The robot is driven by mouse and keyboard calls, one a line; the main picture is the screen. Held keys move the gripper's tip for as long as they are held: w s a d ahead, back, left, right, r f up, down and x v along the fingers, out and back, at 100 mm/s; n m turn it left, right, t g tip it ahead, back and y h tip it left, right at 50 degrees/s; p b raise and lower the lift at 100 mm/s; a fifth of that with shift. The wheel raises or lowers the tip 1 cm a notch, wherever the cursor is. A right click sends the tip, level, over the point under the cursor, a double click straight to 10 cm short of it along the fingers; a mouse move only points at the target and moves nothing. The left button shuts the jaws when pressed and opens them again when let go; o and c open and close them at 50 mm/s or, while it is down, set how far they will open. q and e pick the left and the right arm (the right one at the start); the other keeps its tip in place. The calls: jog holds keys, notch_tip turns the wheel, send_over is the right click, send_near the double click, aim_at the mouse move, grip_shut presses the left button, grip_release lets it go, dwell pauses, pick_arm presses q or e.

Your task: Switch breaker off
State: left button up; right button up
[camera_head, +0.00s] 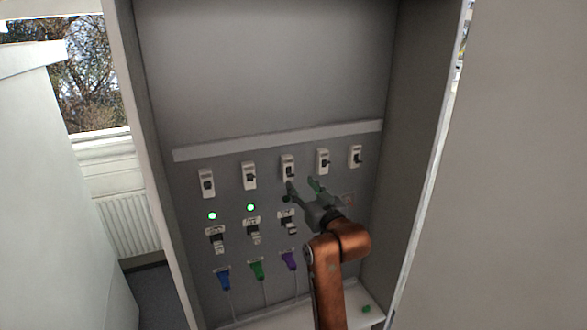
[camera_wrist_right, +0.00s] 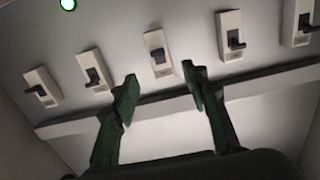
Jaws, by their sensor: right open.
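A row of several white breakers with dark levers is on the grey cabinet panel. The middle breaker (camera_head: 288,166) is in the centre of the row, and the breaker to its right (camera_head: 322,160) is near my right gripper too. My right gripper (camera_head: 303,187) is open and empty, with its green fingertips just below these two breakers in the head view. In the right wrist view, the middle breaker (camera_wrist_right: 157,53) shows beyond the gap between the spread fingers (camera_wrist_right: 160,84). No finger clearly touches a lever. My left gripper is not in view.
A pale rail (camera_head: 277,140) runs above the breakers. Below are green lights (camera_head: 212,216), connectors (camera_head: 216,239) and blue (camera_head: 224,281), green (camera_head: 257,271) and purple (camera_head: 289,261) plugs with cables. Cabinet side walls (camera_head: 420,130) bound the space. The upper panel is bare.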

aim_at(289, 171)
jog(key=p+x, duration=0.2)
jog(key=x, duration=0.4)
jog(key=shift+w, duration=0.15)
jog(key=shift+w+a+f+p, duration=0.1)
jog(key=shift+w+p, duration=0.3)
jog(key=shift+w, duration=0.05)
jog(key=shift+c, duration=0.7)
grip_shut()
jog(key=f+t+b, duration=0.1)
jog(key=t+b, duration=0.1)
jog(key=b, duration=0.2)
jog(key=t+y+b, duration=0.1)
jog(key=t+b, duration=0.1)
jog(key=b, duration=0.3)
jog(key=shift+w+f, duration=0.15)
jog(key=shift+f, duration=0.25)
